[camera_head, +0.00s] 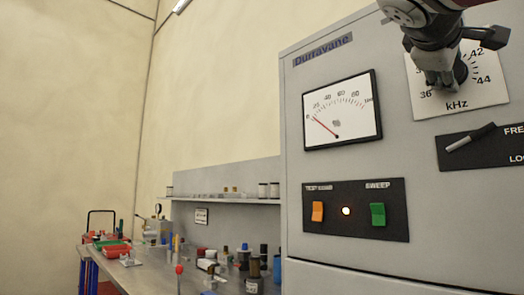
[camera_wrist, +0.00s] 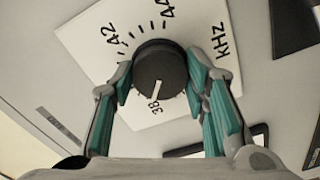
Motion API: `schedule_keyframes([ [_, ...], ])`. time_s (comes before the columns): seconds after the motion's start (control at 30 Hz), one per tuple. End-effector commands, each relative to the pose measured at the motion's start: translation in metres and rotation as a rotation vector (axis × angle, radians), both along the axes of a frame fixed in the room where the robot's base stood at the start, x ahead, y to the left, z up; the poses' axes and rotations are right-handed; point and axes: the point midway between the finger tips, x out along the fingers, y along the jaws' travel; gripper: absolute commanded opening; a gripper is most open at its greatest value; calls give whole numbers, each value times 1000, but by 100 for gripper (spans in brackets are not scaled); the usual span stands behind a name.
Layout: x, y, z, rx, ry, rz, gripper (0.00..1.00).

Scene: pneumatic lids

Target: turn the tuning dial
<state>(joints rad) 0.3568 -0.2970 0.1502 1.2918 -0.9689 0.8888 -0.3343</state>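The tuning dial is a round black knob (camera_wrist: 160,66) on a white kHz scale plate (camera_head: 492,92) at the upper right of the grey panel. Its white pointer mark points near 38 in the wrist view. My gripper (camera_head: 446,82) reaches down over the dial and hides most of it in the head view. In the wrist view, the teal-padded fingers of my gripper (camera_wrist: 160,72) lie on opposite sides of the knob, with their tips against its edges. The gripper looks shut on the knob.
A meter (camera_head: 342,110) has its red needle near the low end. Below it are an orange switch (camera_head: 317,211), a lit lamp (camera_head: 346,211) and a green switch (camera_head: 378,215). A lever switch (camera_head: 470,138) sits just below the dial. A cluttered bench (camera_head: 150,272) stands left.

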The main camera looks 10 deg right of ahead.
Motion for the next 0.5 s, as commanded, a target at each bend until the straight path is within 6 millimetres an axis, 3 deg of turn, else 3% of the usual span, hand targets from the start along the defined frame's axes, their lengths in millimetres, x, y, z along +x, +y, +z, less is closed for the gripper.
schedule_keyframes([
  [0.5,1,0,-2,73,-94,0,14],
])
